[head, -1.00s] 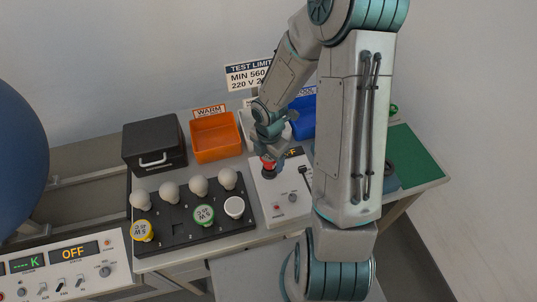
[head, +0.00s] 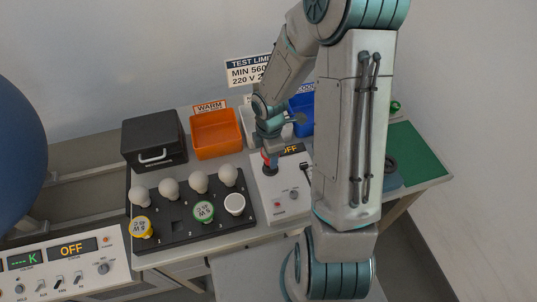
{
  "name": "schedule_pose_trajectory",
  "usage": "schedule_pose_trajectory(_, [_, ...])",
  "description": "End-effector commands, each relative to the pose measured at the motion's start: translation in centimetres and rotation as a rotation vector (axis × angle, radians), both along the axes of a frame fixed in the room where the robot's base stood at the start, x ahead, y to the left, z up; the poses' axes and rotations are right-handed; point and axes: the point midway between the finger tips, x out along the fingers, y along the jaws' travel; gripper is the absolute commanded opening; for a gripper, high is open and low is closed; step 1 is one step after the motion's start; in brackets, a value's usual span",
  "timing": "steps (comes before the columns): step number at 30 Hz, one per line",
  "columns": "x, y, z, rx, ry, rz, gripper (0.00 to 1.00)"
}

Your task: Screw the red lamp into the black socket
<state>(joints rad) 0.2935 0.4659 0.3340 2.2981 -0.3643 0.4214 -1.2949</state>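The red lamp (head: 265,158) stands upright at the black socket (head: 271,171) on the light-grey test unit. Only a narrow strip of its red side shows. My gripper (head: 270,157) points down over the lamp, and a teal finger covers part of it. The fingers are at the lamp's height, but the view is too small to show whether they press on it. How deep the lamp sits in the socket cannot be seen.
A black tray (head: 180,241) left of the test unit holds several white bulbs and yellow, green and white lamps. An orange bin (head: 217,146), a blue bin (head: 303,128) and a black case (head: 153,158) stand behind. The test unit's display reads OFF.

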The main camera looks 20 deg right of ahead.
Motion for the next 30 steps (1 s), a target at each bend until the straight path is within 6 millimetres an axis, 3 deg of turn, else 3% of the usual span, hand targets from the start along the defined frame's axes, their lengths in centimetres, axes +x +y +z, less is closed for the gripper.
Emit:
schedule_pose_trajectory(15, [-0.18, -0.41, -0.59, -0.006, 0.009, -0.799, 0.31])
schedule_pose_trajectory(30, [-0.03, -0.4, -0.5, -0.008, 0.008, -1.456, 0.31])
